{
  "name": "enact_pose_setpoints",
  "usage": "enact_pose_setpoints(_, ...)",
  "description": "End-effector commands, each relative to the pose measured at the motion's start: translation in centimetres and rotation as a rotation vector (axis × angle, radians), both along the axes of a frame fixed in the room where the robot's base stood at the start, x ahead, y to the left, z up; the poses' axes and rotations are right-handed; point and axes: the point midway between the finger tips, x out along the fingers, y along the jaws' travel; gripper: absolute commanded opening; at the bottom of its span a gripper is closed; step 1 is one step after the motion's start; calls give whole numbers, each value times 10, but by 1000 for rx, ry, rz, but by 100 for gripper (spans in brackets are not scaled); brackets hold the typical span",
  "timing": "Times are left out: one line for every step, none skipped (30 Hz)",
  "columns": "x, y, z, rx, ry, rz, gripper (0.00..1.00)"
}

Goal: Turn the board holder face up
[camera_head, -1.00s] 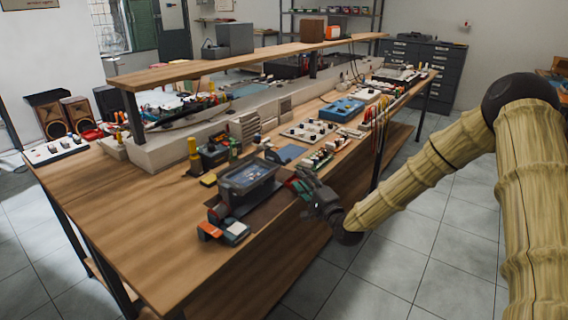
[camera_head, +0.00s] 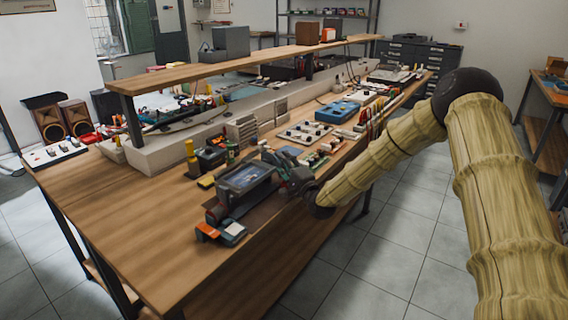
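A dark, box-like frame with a grey-blue panel (camera_head: 243,180) stands near the front edge of the wooden workbench (camera_head: 135,205). It is probably the board holder, but I cannot be sure. It looks tilted, with its panel slanting. My gripper (camera_head: 277,170) is at its right side, at the bench edge, and seems to touch it or be very close. The dark fingers blend with the dark frame, so I cannot tell whether they are closed on it.
An orange and grey tool (camera_head: 222,233) lies just in front of the frame. Yellow-capped items (camera_head: 192,160) stand behind it. A board with knobs (camera_head: 304,131) and a blue device (camera_head: 337,112) lie farther back. The bench's left front is clear.

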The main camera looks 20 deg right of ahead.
Motion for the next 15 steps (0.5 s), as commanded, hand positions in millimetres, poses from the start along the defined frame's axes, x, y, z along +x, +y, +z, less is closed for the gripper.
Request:
enact_pose_setpoints(0, 0, 0, 0, 0, 0, 35)
enact_pose_setpoints(0, 0, 0, 0, 0, 0, 35)
enact_pose_setpoints(0, 0, 0, 0, 0, 0, 35)
enact_pose_setpoints(0, 0, 0, 0, 0, 0, 35)
enact_pose_setpoints(0, 0, 0, 0, 0, 0, 35)
enact_pose_setpoints(0, 0, 0, 0, 0, 0, 30)
enact_pose_setpoints(0, 0, 0, 0, 0, 0, 24)
enact_pose_setpoints(0, 0, 0, 0, 0, 0, 19)
enact_pose_setpoints(0, 0, 0, 0, 0, 0, 12)
enact_pose_setpoints(0, 0, 0, 0, 0, 0, 6)
enact_pose_setpoints(0, 0, 0, 0, 0, 0, 1)
enact_pose_setpoints(0, -1, 0, 0, 0, 0, 0)
enact_pose_setpoints(0, -1, 0, 0, -1, -1, 0)
enact_pose_setpoints(0, -1, 0, 0, -1, -1, 0)
enact_pose_setpoints(0, -1, 0, 0, -1, -1, 0)
